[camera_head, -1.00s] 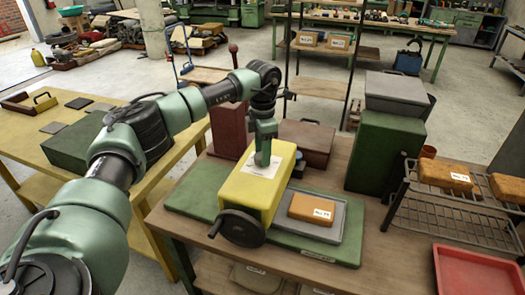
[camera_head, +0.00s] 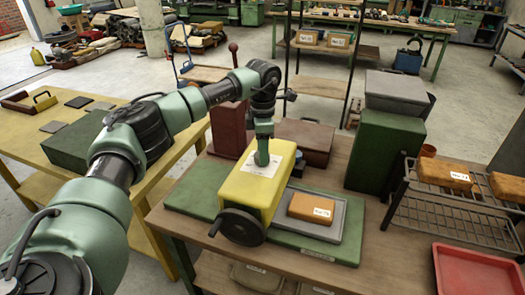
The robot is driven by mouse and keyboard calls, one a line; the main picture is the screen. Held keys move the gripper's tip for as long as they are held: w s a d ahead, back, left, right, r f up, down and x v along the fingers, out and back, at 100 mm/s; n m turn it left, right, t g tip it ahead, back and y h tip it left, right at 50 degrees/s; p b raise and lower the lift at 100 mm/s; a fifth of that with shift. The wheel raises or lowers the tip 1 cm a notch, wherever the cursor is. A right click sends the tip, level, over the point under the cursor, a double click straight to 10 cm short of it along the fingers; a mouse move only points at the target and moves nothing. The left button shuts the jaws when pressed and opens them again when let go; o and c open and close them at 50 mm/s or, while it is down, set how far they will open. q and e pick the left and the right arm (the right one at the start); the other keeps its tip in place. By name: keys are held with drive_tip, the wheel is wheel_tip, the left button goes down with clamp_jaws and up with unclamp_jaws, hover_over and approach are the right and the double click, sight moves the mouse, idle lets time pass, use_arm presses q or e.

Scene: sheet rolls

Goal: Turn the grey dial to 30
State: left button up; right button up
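A yellow box (camera_head: 240,192) sits on a green base plate (camera_head: 190,197) on the wooden table. A white plate (camera_head: 270,173) lies on its top face. My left gripper (camera_head: 262,160) points down onto this plate from above. Its fingertips are at or very near the plate, and I cannot tell whether they touch something. The grey dial is not clearly visible; the gripper may hide it. Whether the fingers are open or shut is too small to tell. A dark handwheel (camera_head: 240,227) is on the box's front end. My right gripper is out of view.
An orange block (camera_head: 312,209) lies on a grey tray (camera_head: 345,218) just right of the box. A dark red case (camera_head: 305,141) and a green cabinet (camera_head: 376,152) stand behind. A wire rack (camera_head: 445,214) and a red tray (camera_head: 470,272) are at right.

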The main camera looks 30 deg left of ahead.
use_arm(q)
drive_tip(key=o, duration=0.4)
drive_tip(key=shift+r, duration=0.1)
drive_tip(key=shift+r, duration=0.4)
wheel_tip(320, 180, up, 7)
drive_tip(key=shift+f+b, duration=0.1)
drive_tip(key=shift+b, duration=0.85)
